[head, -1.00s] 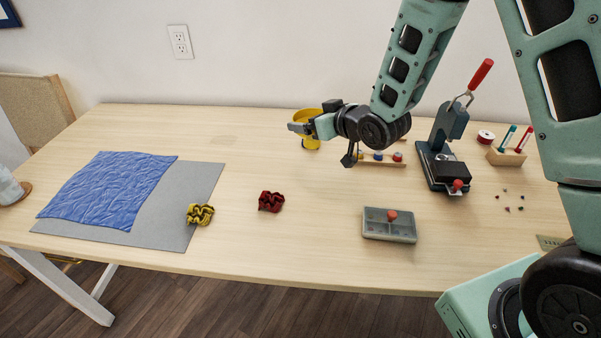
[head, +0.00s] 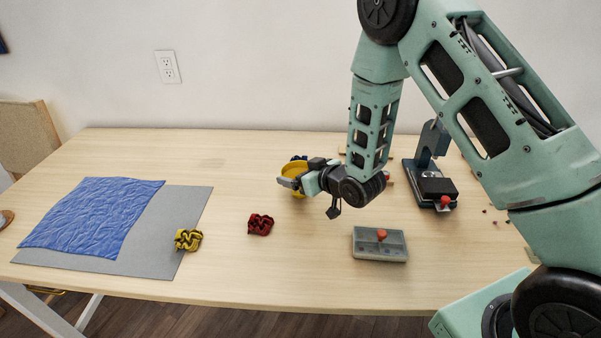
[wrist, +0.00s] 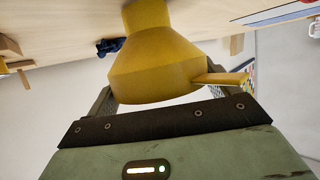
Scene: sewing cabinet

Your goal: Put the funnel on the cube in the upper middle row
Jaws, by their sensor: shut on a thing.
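The yellow funnel (head: 293,169) is between the jaws of my gripper (head: 289,183), left of my wrist in the head view. In the wrist view the funnel (wrist: 155,60) fills the middle. Its wide end is near my gripper (wrist: 168,92), its narrower end points away, and a flat tab sticks out to the right. My gripper is shut on it. I cannot tell whether the funnel touches the table. I cannot pick out the cube of the upper middle row for certain; my arm covers part of the table's back.
A dark blue crumpled thing (head: 298,158) lies just behind the funnel. Blue cloth (head: 95,215) covers part of a grey mat (head: 185,215). The table's back left is clear.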

